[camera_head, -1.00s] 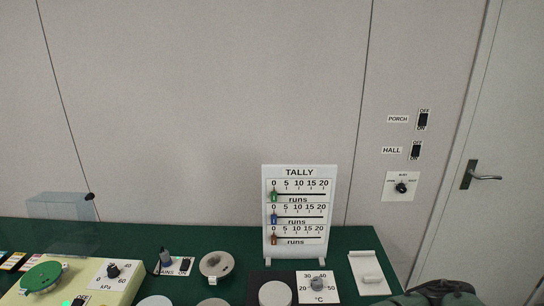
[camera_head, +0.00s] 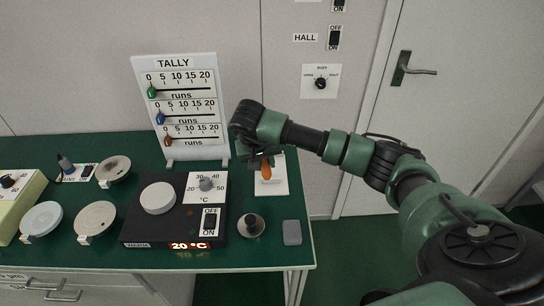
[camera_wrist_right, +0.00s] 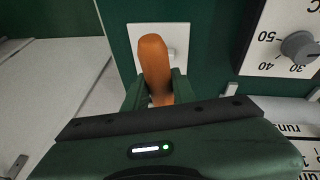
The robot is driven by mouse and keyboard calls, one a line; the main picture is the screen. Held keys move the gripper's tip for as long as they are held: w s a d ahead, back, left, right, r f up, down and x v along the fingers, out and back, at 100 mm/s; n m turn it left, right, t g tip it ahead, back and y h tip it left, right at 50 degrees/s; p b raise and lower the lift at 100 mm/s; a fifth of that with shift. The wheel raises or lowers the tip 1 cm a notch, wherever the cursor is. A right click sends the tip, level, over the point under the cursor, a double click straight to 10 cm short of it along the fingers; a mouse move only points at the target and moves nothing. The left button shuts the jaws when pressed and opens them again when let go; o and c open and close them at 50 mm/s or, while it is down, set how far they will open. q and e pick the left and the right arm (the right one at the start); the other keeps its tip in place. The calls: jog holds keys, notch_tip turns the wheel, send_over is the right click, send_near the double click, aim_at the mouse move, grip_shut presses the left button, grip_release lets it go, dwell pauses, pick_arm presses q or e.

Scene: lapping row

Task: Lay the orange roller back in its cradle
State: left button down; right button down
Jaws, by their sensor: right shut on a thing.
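The orange roller (camera_head: 266,171) is held in my right gripper (camera_head: 257,157), above the white cradle (camera_head: 278,188) at the right end of the green bench. In the right wrist view the roller (camera_wrist_right: 154,62) sticks out between the two green fingers of my right gripper (camera_wrist_right: 158,88), which are shut on it. The cradle's white plate (camera_wrist_right: 180,36) lies behind the roller there. The roller and gripper hide part of the cradle, and I cannot tell whether the roller touches it. My left gripper is not in view.
A white tally board (camera_head: 182,110) stands left of my right gripper. A black hotplate unit (camera_head: 160,225) with a dial card (camera_head: 206,196) is left of the cradle. A round knobbed weight (camera_head: 250,225) and a grey pad (camera_head: 292,232) lie in front. The bench edge is close on the right.

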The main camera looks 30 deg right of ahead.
jog(key=shift+m, duration=0.5)
jog(key=w+d, duration=0.2)
jog(key=d, duration=0.1)
jog(key=shift+w+d+r+b, duration=0.1)
jog(key=shift+w+d+b, duration=0.05)
jog(key=shift+w+b, duration=0.2)
jog(key=shift+w+d, duration=0.2)
jog(key=shift+d, duration=0.3)
notch_tip(320, 180, down, 6)
jog(key=b, duration=0.4)
jog(key=shift+a+b, duration=0.1)
jog(key=shift+b, duration=0.2)
jog(key=shift+f+h+b, duration=0.3)
jog(key=shift+f+b, duration=0.5)
jog(key=shift+f, duration=0.35)
jog(key=c, duration=1.1)
grip_release()
jog(key=shift+s, duration=0.1)
